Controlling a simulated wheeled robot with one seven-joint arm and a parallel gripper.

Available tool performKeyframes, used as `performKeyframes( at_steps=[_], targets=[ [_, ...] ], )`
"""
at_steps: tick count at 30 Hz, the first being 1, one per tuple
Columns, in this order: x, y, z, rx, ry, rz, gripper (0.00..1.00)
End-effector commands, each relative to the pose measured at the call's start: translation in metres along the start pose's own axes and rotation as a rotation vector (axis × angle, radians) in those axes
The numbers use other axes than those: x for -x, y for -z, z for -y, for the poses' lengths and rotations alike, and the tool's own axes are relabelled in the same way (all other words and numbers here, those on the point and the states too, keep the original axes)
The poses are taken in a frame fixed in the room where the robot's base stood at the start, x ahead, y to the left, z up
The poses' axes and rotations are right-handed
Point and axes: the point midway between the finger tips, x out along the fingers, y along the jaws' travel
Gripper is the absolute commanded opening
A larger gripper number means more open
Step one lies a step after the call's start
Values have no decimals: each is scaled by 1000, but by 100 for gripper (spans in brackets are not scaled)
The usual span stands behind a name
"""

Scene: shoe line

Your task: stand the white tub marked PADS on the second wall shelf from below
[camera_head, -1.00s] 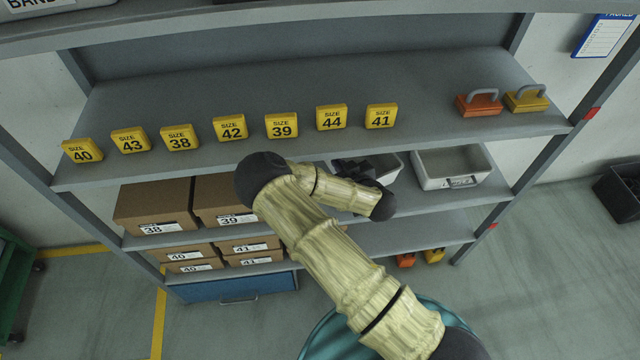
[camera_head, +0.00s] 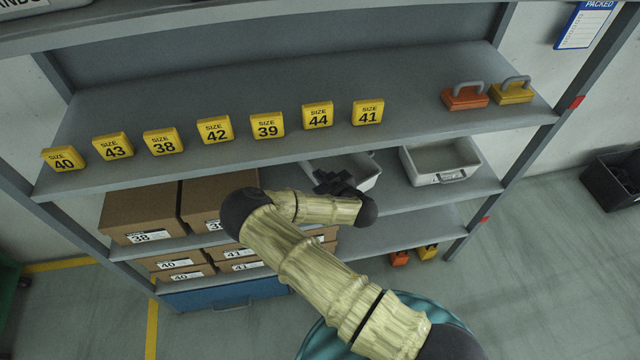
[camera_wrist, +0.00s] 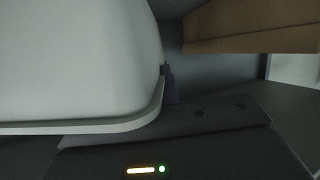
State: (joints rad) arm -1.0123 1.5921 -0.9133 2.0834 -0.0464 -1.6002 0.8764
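A white tub (camera_head: 362,172) shows in the head view beside my gripper (camera_head: 338,184), at the level of the shelf below the size signs. My wrist and the dark fingers cover its left part. In the wrist view the tub (camera_wrist: 75,60) fills the upper left, very close, with its rim toward my gripper body. One dark finger (camera_wrist: 169,84) shows against the rim's right end; the other is hidden. The gripper appears shut on the tub. No marking is readable on it.
Cardboard boxes (camera_head: 140,210) fill the left of the shelves. Yellow size signs (camera_head: 267,125) and orange and yellow handled blocks (camera_head: 465,97) stand on the shelf above (camera_head: 410,75). A strip of the lower shelf (camera_head: 400,232) is bare.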

Motion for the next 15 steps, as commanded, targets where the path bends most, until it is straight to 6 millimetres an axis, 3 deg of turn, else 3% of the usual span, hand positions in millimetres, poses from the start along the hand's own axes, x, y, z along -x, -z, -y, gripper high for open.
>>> performKeyframes(
  at_steps=[10,15],
  targets=[
    [-1,-2,0,1,0,-1,0],
    [-7,-21,2,2,1,2,0]
  ],
)
